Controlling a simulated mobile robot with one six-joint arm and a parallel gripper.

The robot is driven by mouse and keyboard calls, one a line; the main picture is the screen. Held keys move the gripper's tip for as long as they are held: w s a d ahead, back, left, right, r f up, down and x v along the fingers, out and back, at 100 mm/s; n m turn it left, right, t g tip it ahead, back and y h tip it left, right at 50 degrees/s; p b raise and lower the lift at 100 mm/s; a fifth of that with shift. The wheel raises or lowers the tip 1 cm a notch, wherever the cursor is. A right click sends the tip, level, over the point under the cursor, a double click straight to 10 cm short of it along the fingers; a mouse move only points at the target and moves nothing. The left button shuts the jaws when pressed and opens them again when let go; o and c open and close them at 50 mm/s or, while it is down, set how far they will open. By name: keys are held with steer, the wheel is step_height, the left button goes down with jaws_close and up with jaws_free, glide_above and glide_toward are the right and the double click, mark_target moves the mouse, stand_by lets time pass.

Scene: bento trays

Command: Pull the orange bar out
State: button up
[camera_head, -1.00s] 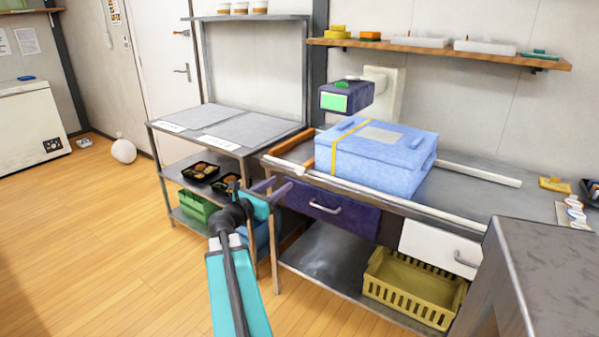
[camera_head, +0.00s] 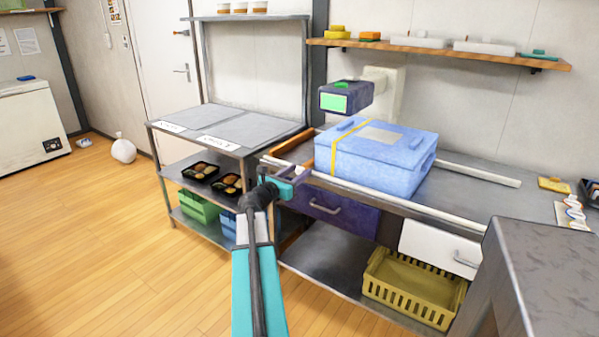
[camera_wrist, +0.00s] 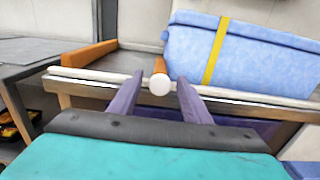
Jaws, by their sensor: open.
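The orange bar (camera_wrist: 160,65) points away from me in the middle of the wrist view, with a round white end (camera_wrist: 160,85) facing me. It lies on the work table beside the blue box. My gripper (camera_wrist: 161,80) is open, with one purple finger on each side of the white end. Small gaps show on both sides, and I cannot tell how far the fingers reach along the bar. In the head view, my gripper (camera_head: 298,175) is at the table's front left edge and largely hides the bar's end.
A blue box (camera_head: 370,165) with a yellow strap stands right of the bar. Another orange strip (camera_wrist: 90,54) lies to the left. A white rail (camera_head: 375,203) runs along the table's front edge. A purple drawer (camera_head: 345,212) is below. A grey shelf unit (camera_head: 225,132) stands left.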

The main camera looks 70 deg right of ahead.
steer(key=shift+s+d, duration=0.15)
steer(key=shift+d, duration=0.45)
jaws_close()
